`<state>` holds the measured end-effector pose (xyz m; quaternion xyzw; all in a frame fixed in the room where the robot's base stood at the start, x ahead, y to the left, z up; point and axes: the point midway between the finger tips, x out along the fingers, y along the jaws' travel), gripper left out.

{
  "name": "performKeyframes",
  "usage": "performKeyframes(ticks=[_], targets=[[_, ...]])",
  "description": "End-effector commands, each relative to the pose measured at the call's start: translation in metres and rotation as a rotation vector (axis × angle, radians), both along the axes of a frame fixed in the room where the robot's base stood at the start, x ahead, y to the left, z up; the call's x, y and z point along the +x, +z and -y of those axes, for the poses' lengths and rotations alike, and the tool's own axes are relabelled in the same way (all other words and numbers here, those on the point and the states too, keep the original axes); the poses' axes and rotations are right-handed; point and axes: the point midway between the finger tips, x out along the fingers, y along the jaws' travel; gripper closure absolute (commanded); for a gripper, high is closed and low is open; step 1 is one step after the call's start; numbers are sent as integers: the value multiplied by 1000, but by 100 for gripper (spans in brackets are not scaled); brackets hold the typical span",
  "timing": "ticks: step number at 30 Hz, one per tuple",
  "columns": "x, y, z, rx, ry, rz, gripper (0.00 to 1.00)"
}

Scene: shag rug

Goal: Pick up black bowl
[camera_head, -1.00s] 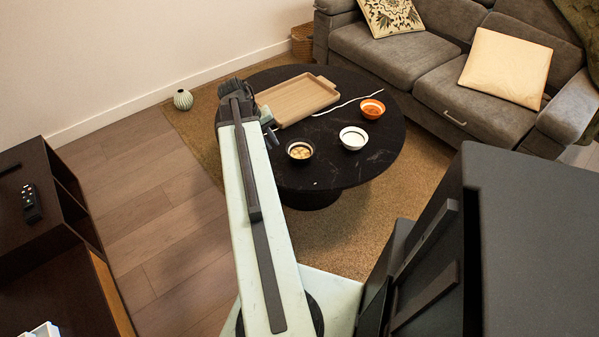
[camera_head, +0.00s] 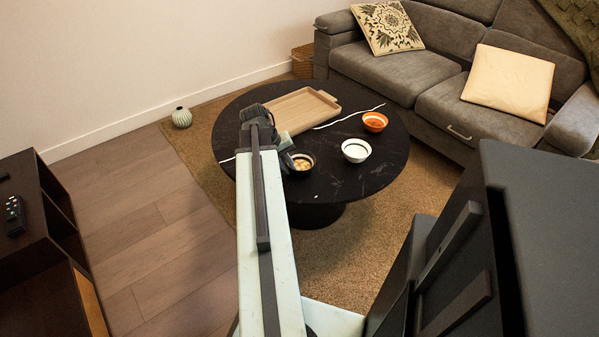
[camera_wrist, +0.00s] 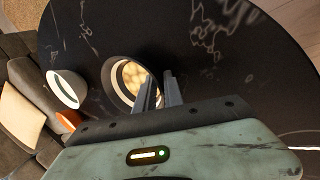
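The black bowl (camera_head: 301,169) stands on the round black table, with pale yellowish pieces inside. It also shows in the wrist view (camera_wrist: 107,82), left of centre, with a light inner rim. My gripper (camera_wrist: 160,77) is open and empty, its two fingers a small gap apart. The left finger overlaps the bowl's right side in the wrist view; the right finger is beyond the rim. I cannot tell whether either touches it. In the head view my gripper (camera_head: 285,145) is at the bowl's left, partly hidden by my arm.
A white bowl (camera_head: 356,151) and an orange bowl (camera_head: 374,122) stand to the right on the black table (camera_head: 375,181). A wooden tray (camera_head: 300,108) lies behind. A grey sofa (camera_head: 385,75) is beyond the table. A dark cabinet (camera_head: 45,235) stands at the left.

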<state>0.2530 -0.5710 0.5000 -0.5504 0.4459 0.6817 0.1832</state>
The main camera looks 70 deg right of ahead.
Motion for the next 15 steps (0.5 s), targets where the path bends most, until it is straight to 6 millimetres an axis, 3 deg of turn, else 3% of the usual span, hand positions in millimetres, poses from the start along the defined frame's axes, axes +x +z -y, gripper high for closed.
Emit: performKeyframes(ticks=[5, 6, 7, 15], targets=[[-1, 1, 1, 3, -3, -5, 86], [-1, 1, 1, 3, -2, -5, 97], [0, 1, 2, 3, -3, -6, 100], [3, 1, 4, 7, -3, -11, 100]])
